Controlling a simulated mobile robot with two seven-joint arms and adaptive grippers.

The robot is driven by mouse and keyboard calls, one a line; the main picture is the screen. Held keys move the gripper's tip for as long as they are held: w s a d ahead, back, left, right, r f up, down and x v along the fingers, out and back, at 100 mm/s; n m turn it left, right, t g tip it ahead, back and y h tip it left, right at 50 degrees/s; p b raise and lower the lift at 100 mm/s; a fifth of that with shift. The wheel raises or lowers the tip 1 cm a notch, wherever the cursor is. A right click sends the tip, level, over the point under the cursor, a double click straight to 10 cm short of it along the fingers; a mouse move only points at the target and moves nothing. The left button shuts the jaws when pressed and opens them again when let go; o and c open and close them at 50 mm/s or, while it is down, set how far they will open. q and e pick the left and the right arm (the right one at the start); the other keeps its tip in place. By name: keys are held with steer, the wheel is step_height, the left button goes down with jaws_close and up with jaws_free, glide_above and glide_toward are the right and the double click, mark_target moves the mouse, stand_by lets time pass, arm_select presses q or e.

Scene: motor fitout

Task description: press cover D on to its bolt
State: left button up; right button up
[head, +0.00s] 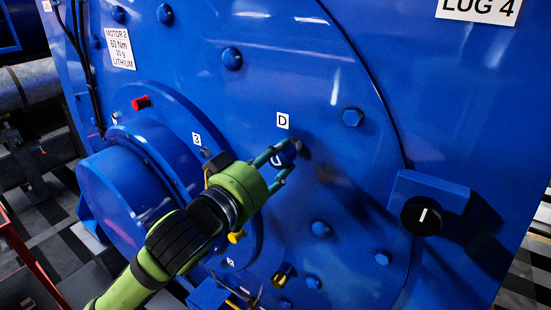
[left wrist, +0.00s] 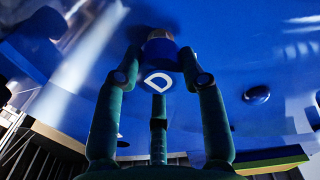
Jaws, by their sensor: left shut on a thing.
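My left gripper (head: 284,155) reaches the blue motor face just below the white D label (head: 283,120). Its fingers are shut around a small blue cover D, which is mostly hidden by them in the head view. In the left wrist view the fingers surround a blue piece with a white D mark (left wrist: 157,81), close against the blue face. A brownish round part (left wrist: 160,46) shows at the fingertips beyond the mark. The bolt behind the cover is hidden, and I cannot tell how far the cover sits on it. My right gripper is not in view.
A black knob (head: 421,216) on a blue box juts out at right. A red plug (head: 141,103) and a brass fitting (head: 283,275) also project.

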mark_target(276, 160)
arm_select(q)
steer(key=shift+p+x, duration=0.7)
steer(key=shift+x, duration=0.8)
stand_by(0.4)
steer(key=o, duration=0.9)
steer(key=v, duration=0.7)
steer(key=shift+s+a, duration=0.15)
steer(key=shift+s, duration=0.05)
